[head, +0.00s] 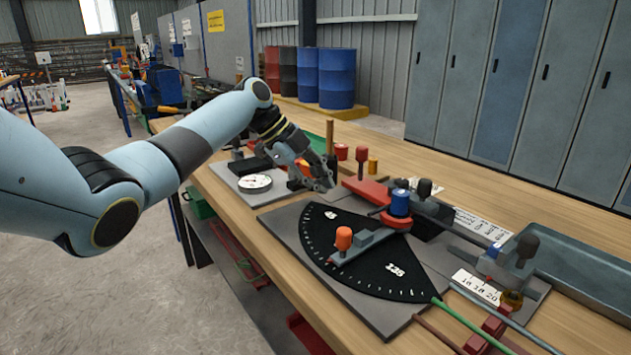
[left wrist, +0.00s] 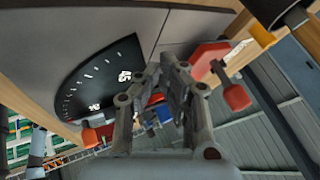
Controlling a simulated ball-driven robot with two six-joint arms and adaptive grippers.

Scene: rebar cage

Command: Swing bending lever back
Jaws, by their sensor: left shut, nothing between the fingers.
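The bending lever (head: 365,243) is a grey bar with an orange knob (head: 343,238). It lies across the black angle dial (head: 330,265), near the 125 mark, and runs toward the blue pivot roller (head: 400,202). My left gripper (head: 326,185) is shut and empty, apart from the lever, above the bench behind the dial. In the left wrist view my left gripper (left wrist: 160,72) shows in front, with the orange knob (left wrist: 90,137) at lower left and the blue roller (left wrist: 157,99) partly hidden behind the fingers. My right gripper is out of view.
Dark-knobbed clamps (head: 425,190) stand right of the roller. A green bar (head: 460,318) runs out from the dial's front right. A round gauge (head: 254,183) lies on a grey plate at left.

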